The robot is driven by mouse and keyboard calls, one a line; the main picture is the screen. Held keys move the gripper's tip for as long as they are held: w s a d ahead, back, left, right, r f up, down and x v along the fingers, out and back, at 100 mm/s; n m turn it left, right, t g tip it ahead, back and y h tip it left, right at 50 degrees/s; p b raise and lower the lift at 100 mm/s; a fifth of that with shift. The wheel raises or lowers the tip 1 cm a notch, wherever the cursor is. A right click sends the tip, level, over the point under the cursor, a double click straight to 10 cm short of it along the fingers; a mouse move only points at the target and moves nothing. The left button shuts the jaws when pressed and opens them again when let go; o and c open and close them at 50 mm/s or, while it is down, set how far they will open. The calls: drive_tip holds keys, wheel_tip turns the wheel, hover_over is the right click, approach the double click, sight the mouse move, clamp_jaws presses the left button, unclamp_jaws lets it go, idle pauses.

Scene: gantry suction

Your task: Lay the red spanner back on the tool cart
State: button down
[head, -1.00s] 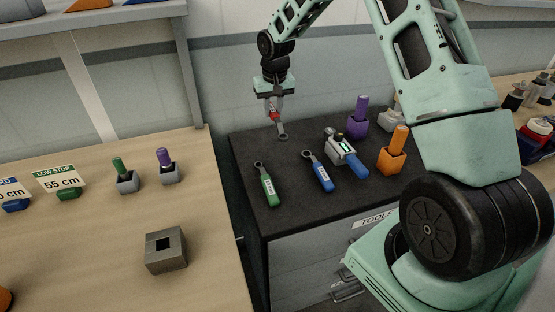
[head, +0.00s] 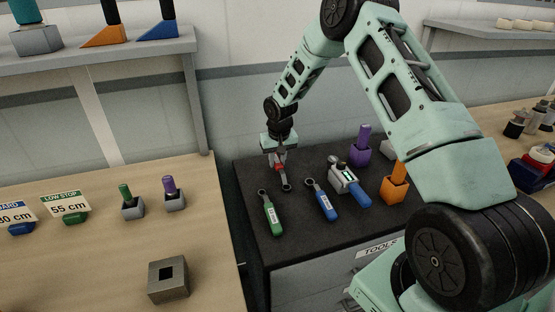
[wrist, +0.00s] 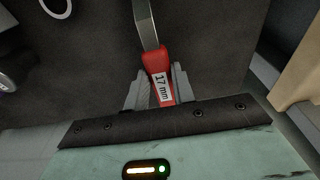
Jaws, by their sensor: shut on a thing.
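The red spanner (wrist: 158,65) is held in my gripper (wrist: 158,88), its red handle between the two fingers and its grey shank pointing away; a label on it reads 17 mm. In the head view my gripper (head: 279,163) is at the back left of the dark-topped tool cart (head: 300,240), with the spanner (head: 286,181) hanging down, its ring end close to the cart top. I cannot tell whether the ring touches the top.
A green spanner (head: 270,215) and a blue spanner (head: 324,202) lie on the cart in front. A wooden bench (head: 110,260) is at left.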

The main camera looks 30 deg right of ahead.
sight(279, 165)
drive_tip(key=c, duration=1.2)
unclamp_jaws()
drive_tip(key=shift+f, duration=0.1)
drive_tip(key=shift+o, duration=0.2)
wheel_tip(279, 165, up, 12)
drive_tip(key=s+b, duration=0.1)
drive_tip(key=s, duration=0.1)
drive_tip(key=s+a+r+n, duration=0.2)
drive_tip(key=s+a, duration=0.2)
drive_tip(key=a, duration=0.3)
drive_tip(key=s+a+r+n+y, duration=0.1)
drive_tip(key=s+a+r, duration=0.1)
drive_tip(key=s+a, duration=0.4)
drive_tip(key=s+a+r+n, duration=0.2)
drive_tip(key=s+a, duration=0.1)
drive_tip(key=a, duration=0.6)
drive_tip(key=s+a+n, duration=0.3)
drive_tip(key=s, duration=0.9)
drive_tip(key=s+a+n+g, duration=0.1)
drive_tip(key=s+a+n, duration=0.2)
drive_tip(key=s, duration=0.9)
drive_tip(key=shift+s+a+r+g, duration=0.3)
drive_tip(key=shift+a+r, duration=0.1)
drive_tip(key=shift+r, duration=0.05)
